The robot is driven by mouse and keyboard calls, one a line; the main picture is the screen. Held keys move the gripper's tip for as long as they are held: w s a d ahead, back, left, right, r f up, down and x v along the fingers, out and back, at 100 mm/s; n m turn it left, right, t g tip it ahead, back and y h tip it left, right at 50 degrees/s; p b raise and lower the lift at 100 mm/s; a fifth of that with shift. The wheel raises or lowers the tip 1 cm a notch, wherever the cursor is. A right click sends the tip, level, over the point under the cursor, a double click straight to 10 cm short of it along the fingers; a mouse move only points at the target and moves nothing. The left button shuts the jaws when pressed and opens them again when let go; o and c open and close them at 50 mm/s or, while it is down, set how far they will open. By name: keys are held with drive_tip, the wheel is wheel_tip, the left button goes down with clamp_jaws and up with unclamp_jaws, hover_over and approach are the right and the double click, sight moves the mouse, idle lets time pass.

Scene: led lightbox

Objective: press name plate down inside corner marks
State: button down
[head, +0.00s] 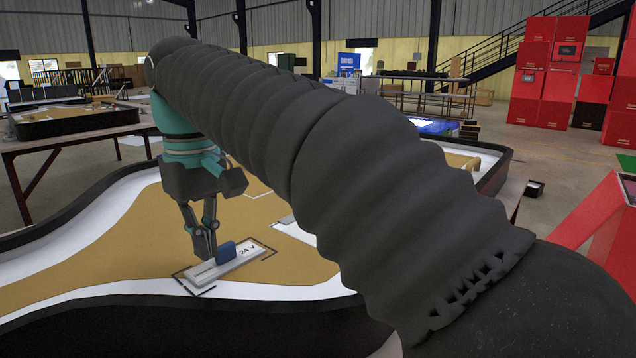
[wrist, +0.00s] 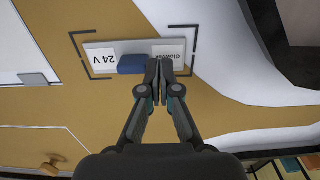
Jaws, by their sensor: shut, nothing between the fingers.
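The name plate (head: 240,264) is a light grey bar with a blue block on it and the print "24 V". It lies inside dark corner marks (head: 272,253) on the tan and white board. In the wrist view the plate (wrist: 104,57) lies between the corner marks (wrist: 193,38), with a second white label partly hidden by my fingers. My gripper (head: 205,254) points down at the plate beside the blue block. In the wrist view my gripper (wrist: 158,64) has its fingertips together and empty, over the plate. I cannot tell whether they touch it.
A dark raised rim (head: 180,325) runs around the board. A white panel (head: 297,231) lies behind the plate, partly hidden by my arm. A tan knob (wrist: 54,164) shows at the lower left of the wrist view. Tan surface around the plate is clear.

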sight(209, 269)
drive_tip(key=shift+f+b, duration=0.65)
drive_tip(key=shift+f, duration=0.6)
idle(0.4)
wheel_tip(209, 269, up, 3)
drive_tip(key=p, duration=0.3)
drive_tip(key=shift+w+d+r+p, duration=0.1)
drive_tip(key=shift+r+p, duration=0.05)
drive_tip(key=shift+p, duration=0.15)
drive_tip(key=shift+r, duration=1.9)
